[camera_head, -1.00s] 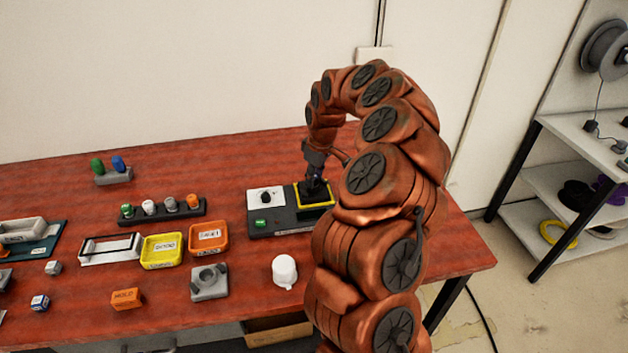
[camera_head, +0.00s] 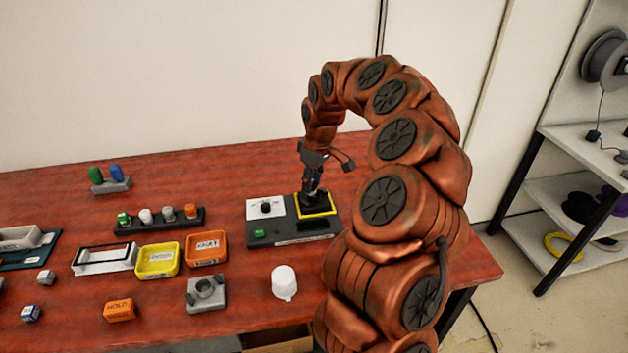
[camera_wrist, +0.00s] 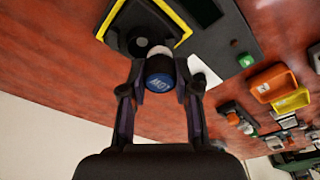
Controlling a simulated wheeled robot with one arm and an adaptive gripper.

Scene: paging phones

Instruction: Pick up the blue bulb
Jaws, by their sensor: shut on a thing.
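In the wrist view a blue bulb (camera_wrist: 160,85) with white letters on its end sits between my fingertips. My gripper (camera_wrist: 160,88) is shut on it. A pale collar shows just beyond the bulb, over a dark socket (camera_wrist: 140,42) in a yellow-bordered square. I cannot tell whether the bulb is seated in the socket or just clear of it. In the head view my gripper (camera_head: 313,190) points down at the yellow-framed socket (camera_head: 318,212) on the dark panel (camera_head: 285,241). Another blue piece (camera_head: 117,173) stands beside a green one (camera_head: 95,174) in a grey holder.
Left of the panel are a rack (camera_head: 133,228) of several small bulbs, an orange bin (camera_head: 207,262), a yellow bin (camera_head: 157,276) and a white-grey frame. A white cup (camera_head: 284,282) and grey fixture (camera_head: 206,308) stand in front. The back of the table is mostly clear.

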